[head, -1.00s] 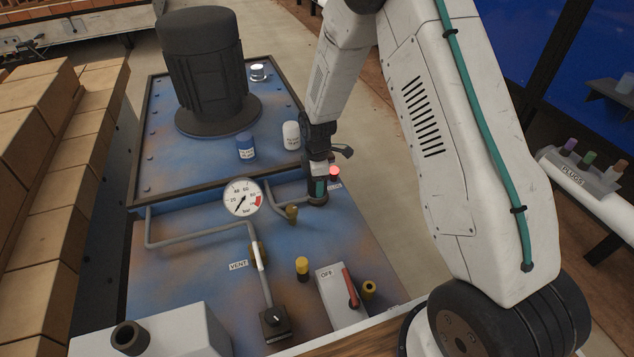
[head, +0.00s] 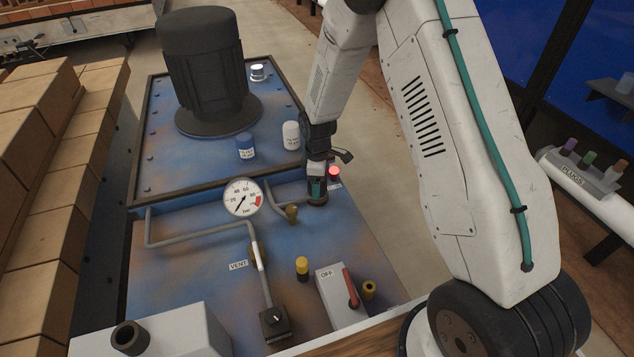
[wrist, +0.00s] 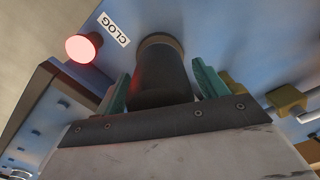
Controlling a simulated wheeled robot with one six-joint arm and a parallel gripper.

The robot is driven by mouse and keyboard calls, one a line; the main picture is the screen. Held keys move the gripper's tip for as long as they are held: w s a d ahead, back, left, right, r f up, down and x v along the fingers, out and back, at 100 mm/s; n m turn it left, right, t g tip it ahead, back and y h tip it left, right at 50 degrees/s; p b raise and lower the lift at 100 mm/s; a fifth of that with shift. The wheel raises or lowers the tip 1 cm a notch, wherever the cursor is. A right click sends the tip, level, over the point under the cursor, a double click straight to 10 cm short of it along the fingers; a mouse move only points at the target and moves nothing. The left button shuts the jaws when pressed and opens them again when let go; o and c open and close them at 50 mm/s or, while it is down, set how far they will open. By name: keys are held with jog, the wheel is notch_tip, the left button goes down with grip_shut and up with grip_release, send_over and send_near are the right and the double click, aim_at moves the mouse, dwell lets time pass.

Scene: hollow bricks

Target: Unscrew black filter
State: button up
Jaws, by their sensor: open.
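The black filter (wrist: 160,72) is a dark cylinder standing on a ring-shaped seat on the blue panel. In the wrist view it sits between the two teal fingers of my gripper (wrist: 162,88), with a gap showing at its right side and the left finger close to it. In the head view my gripper (head: 316,186) points down over the filter, hiding most of it; only its dark round base (head: 318,201) shows. The jaws are open around the filter.
A lit red clog lamp (head: 334,174) stands right beside my gripper. A brass fitting (head: 292,213) with a grey pipe is close on the left. A pressure gauge (head: 242,198), white cap (head: 291,135), blue cap (head: 246,146) and large black motor (head: 203,75) stand farther left.

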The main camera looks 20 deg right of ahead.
jog(key=m, duration=1.4)
jog(key=c, duration=1.1)
jog(key=shift+n, duration=1.5)
jog(key=shift+n, duration=1.4)
jog(key=shift+n, duration=1.4)
